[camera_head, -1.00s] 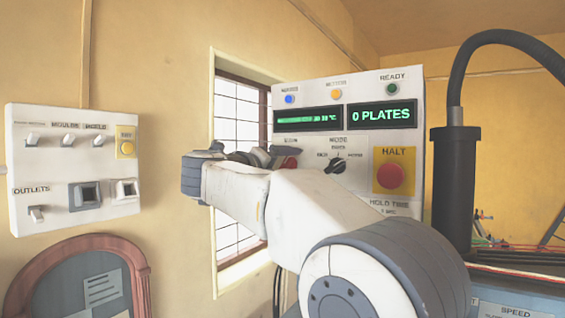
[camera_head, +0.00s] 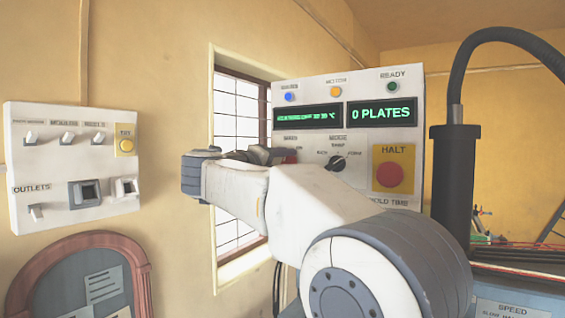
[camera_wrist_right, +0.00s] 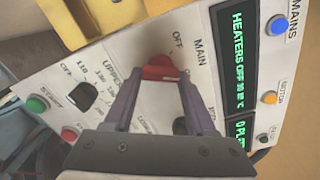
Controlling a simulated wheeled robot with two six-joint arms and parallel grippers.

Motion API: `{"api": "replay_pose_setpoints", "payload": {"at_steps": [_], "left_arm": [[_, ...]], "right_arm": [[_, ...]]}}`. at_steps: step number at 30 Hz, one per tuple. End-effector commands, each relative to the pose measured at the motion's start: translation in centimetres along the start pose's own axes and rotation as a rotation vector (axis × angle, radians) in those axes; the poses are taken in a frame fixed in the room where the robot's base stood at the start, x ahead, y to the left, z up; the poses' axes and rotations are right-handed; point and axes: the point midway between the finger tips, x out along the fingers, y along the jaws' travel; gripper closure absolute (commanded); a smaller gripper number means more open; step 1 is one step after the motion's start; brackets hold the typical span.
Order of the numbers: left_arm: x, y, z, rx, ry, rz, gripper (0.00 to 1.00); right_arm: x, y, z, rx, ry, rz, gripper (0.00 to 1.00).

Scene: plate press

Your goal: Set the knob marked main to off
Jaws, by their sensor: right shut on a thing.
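The main knob (camera_wrist_right: 160,70) is red and sits on the white control panel below the label MAIN, with an OFF mark close to it. In the wrist view my right gripper (camera_wrist_right: 158,78) has its two fingers on either side of the knob and is shut on it. In the head view my right gripper (camera_head: 245,156) is at the panel's left side, and only a small red part of the knob (camera_head: 291,158) shows past my arm. The knob's exact pointer direction is hard to tell. My left gripper is not in view.
The panel display (camera_head: 309,116) reads HEATERS OFF 30 °C in the wrist view. The mode knob (camera_head: 337,162) and red HALT button (camera_head: 390,176) are right of my gripper. A switch box (camera_head: 72,155) hangs on the left wall. A black post (camera_head: 453,190) stands at right.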

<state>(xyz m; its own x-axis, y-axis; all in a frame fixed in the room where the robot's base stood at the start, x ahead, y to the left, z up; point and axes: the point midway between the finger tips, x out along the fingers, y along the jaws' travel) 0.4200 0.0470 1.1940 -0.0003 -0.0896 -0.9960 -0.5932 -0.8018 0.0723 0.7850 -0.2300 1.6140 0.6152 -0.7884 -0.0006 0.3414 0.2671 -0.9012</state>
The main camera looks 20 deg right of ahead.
Motion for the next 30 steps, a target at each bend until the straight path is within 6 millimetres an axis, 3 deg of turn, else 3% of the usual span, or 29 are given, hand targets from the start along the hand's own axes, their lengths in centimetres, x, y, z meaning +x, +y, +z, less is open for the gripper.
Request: {"api": "replay_pose_setpoints", "payload": {"at_steps": [30], "left_arm": [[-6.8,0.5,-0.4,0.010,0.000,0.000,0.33]], "right_arm": [[0.0,-0.6,0.3,-0.903,-0.001,0.001,0.99]]}}
